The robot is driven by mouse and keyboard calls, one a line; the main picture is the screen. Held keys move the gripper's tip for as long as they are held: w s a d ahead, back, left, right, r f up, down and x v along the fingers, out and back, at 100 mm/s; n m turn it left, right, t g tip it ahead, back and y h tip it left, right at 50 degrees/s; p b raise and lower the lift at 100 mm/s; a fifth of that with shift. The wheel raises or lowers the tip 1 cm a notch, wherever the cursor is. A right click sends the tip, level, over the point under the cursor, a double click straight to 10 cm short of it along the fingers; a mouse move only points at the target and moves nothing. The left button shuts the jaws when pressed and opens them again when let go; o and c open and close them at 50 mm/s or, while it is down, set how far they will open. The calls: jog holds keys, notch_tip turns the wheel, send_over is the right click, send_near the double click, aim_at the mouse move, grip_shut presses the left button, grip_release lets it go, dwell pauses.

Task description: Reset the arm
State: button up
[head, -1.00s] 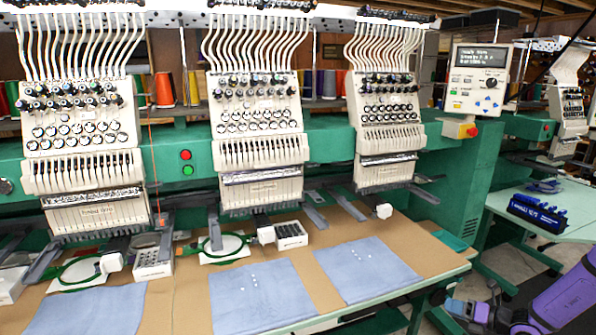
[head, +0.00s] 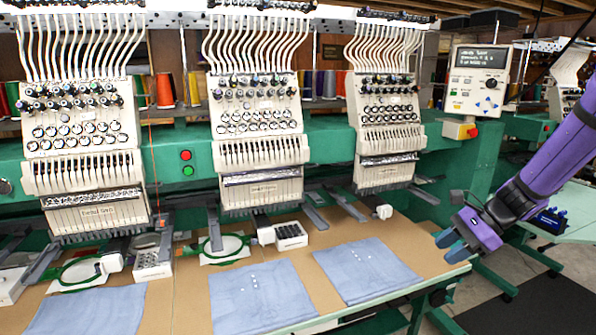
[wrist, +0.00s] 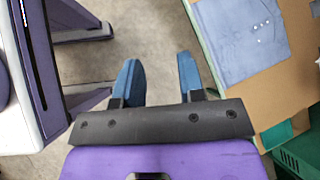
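My gripper (head: 447,246) is at the right in the head view, with a purple body and blue fingertips, just off the right front end of the embroidery machine's table (head: 408,238). In the wrist view my gripper (wrist: 158,78) has its two blue fingers apart with only grey floor between them. Nothing is held. The purple arm reaches in from the right edge of the head view.
Blue cloths (head: 366,270) (head: 262,297) with small white items lie on the table. Green hoops (head: 222,246) and white trays (head: 290,236) sit under the embroidery heads. A control panel (head: 477,82) stands above. A second table (head: 575,215) is behind my arm. Floor lies below my gripper.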

jog(key=s+a+r+n+t+h, duration=0.1)
jog(key=s+r+n+h, duration=0.3)
jog(key=s+r+n, duration=0.4)
jog(key=s+a+r+n+t+h, duration=0.2)
jog(key=s+r+n, duration=0.6)
jog(key=s, duration=0.8)
notch_tip(320, 180, up, 3)
jog(key=shift+s+f+n+t+h, duration=0.15)
jog(key=shift+n+t+h, duration=0.25)
jog(key=shift+h, duration=0.8)
